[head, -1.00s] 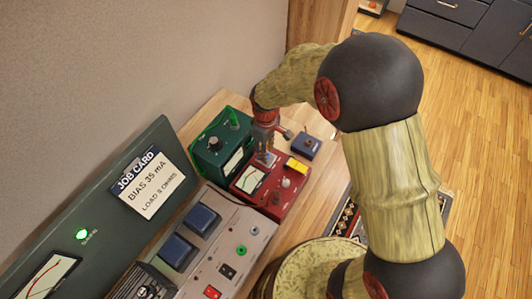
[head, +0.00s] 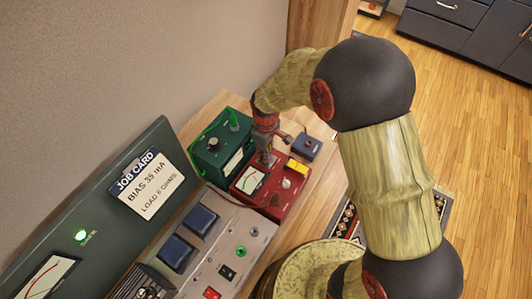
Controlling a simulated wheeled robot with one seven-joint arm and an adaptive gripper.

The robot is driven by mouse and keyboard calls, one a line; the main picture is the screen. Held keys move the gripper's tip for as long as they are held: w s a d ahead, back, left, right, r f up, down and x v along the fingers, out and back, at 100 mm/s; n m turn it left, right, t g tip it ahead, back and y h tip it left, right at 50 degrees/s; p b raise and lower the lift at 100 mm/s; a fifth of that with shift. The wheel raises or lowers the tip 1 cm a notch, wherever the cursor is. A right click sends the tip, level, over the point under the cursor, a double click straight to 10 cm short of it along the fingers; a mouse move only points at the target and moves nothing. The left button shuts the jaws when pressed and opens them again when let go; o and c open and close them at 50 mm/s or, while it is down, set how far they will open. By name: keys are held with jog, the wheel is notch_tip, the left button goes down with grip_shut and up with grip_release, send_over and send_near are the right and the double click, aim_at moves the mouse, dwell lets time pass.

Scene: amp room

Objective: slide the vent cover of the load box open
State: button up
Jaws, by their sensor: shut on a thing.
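My gripper (head: 267,157) points down at the far end of a red box (head: 272,200) with a meter, a pale knob and a yellow piece on top. Its fingers are shut on a small part there, which they mostly hide. I cannot tell whether that part is the vent cover. No box carries a readable "load box" label, and no vent opening can be made out.
A green box (head: 213,143) with a knob and meter stands left of the red one, close to my gripper. A small blue box (head: 306,146) stands to the right. A grey unit (head: 228,238) with blue blocks and a green job-card panel (head: 100,215) fill the near left.

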grip_shut()
jog(key=w+d, duration=0.2)
jog(key=w, duration=0.1)
jog(key=w+d+p, duration=0.1)
jog(key=shift+w+d, duration=0.25)
jog(key=shift+w, duration=0.1)
jog(key=o, duration=0.6)
grip_release()
jog(key=shift+w+d, duration=0.1)
jog(key=shift+d, duration=0.05)
jog(key=shift+o, duration=0.7)
jog(key=shift+o, duration=0.2)
notch_tip(320, 180, up, 12)
